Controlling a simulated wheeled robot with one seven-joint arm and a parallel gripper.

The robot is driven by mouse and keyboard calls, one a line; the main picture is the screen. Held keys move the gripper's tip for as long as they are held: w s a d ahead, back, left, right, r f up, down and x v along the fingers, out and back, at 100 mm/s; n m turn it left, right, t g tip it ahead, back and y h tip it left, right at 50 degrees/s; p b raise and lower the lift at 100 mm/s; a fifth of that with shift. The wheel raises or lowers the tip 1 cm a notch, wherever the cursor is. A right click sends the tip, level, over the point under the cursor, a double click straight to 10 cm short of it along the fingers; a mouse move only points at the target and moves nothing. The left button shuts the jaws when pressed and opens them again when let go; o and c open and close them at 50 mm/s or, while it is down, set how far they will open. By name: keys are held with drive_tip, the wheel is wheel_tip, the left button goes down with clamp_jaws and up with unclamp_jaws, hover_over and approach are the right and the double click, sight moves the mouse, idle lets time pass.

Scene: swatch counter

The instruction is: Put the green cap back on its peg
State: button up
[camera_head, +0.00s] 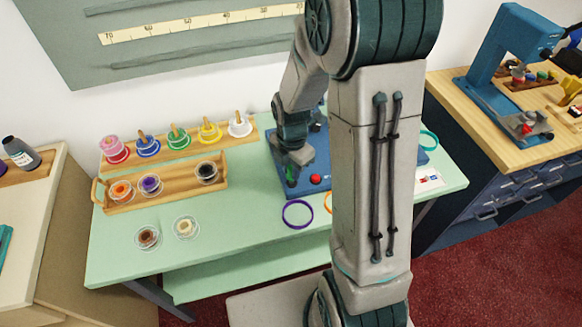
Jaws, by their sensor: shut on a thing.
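My gripper (292,168) points down over the left part of a blue base (288,190) on the pale green table. It is shut on a small dark green piece, the green cap (291,174), which shows only partly between the fingers. I cannot tell whether the cap touches the base. A red cap (315,179) sits on the base just right of my gripper. The green cap's peg cannot be made out; my gripper and arm cover much of the base.
A purple ring (297,214) lies in front of the base; a teal ring (429,140) is right of my arm. Left are a wooden rack (219,146) of coloured pots, a wooden tray (113,207), and two loose pots (147,237).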

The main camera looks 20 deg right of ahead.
drive_tip(key=shift+f, duration=0.15)
drive_tip(key=shift+f+b, duration=0.95)
drive_tip(key=shift+f, duration=0.1)
drive_tip(key=o, duration=1)
wheel_tip(320, 180, up, 7)
drive_tip(key=p, duration=0.5)
drive_tip(key=shift+r+p, duration=0.1)
drive_tip(key=shift+p, duration=0.3)
